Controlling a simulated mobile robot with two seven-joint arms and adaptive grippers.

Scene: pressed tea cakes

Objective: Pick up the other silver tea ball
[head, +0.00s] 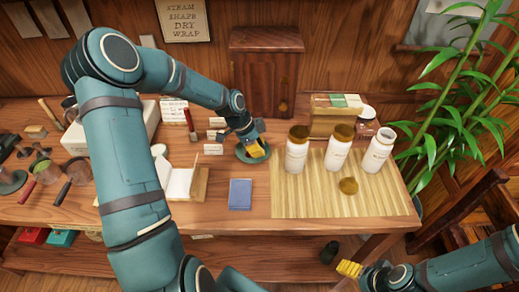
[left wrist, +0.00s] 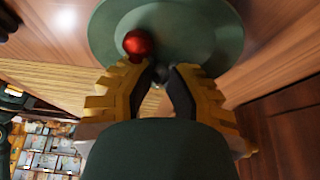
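My left gripper (head: 256,149) reaches down over a round green dish (head: 242,157) at the middle of the table. The left wrist view shows the dish (left wrist: 215,35) close up, with a shiny red ball (left wrist: 138,43) on it beside the fingers. A dark grey, silver-looking ball (left wrist: 159,73) lies between the tips of my left gripper (left wrist: 162,75). The fingers are some way apart; whether they press on this ball is not clear. My right gripper (head: 349,269) is low in front of the table, far from the dish, its opening too small to tell.
Several white jars (head: 336,152) stand on the bamboo mat (head: 310,203) to the right, with a round brown lid (head: 348,186). A blue book (head: 240,194) lies in front of the dish. A wooden cabinet (head: 266,75) stands behind it. Small cards (head: 213,149) are left of the dish.

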